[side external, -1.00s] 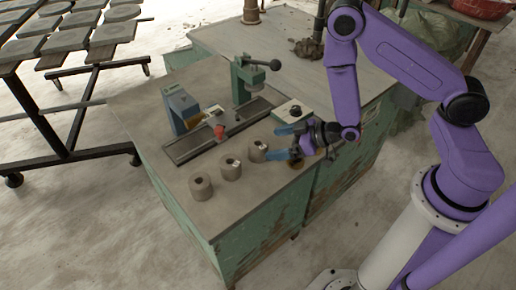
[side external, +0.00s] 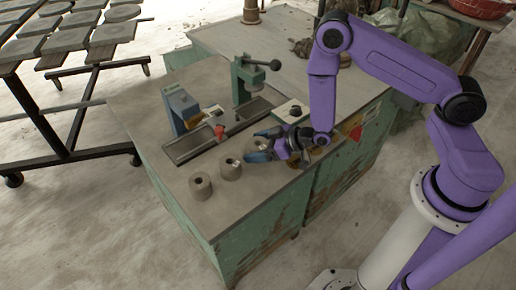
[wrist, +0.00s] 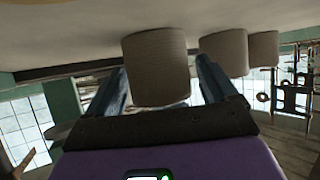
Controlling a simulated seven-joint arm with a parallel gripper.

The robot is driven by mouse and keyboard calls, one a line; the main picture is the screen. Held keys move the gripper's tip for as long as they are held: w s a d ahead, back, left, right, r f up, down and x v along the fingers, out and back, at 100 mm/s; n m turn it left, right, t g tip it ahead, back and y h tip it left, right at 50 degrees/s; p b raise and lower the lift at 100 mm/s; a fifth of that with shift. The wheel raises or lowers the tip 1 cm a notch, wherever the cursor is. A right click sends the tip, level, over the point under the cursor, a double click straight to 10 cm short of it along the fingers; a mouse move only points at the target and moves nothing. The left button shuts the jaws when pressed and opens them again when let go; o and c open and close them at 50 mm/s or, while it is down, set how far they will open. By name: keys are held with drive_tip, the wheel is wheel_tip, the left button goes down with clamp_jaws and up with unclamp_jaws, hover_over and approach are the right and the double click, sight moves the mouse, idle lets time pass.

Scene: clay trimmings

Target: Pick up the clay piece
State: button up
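Three grey-brown clay cylinders with holes in their tops stand in a row near the table's front edge. The left one (side external: 201,186) and the middle one (side external: 230,169) are clear of my gripper. The right one is mostly hidden by my gripper (side external: 262,146) in the side view. In the wrist view, the nearest clay piece (wrist: 157,65) stands between my two blue fingers, one on each side. My gripper (wrist: 162,72) is open, low over the table and level with this piece. Whether a finger touches it I cannot tell.
A small red part (side external: 219,132) sits close behind the cylinders. A white block with a dark knob (side external: 293,111) is just behind my gripper.

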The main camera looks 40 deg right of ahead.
drive_tip(key=c, duration=0.9)
drive_tip(key=shift+r, duration=0.15)
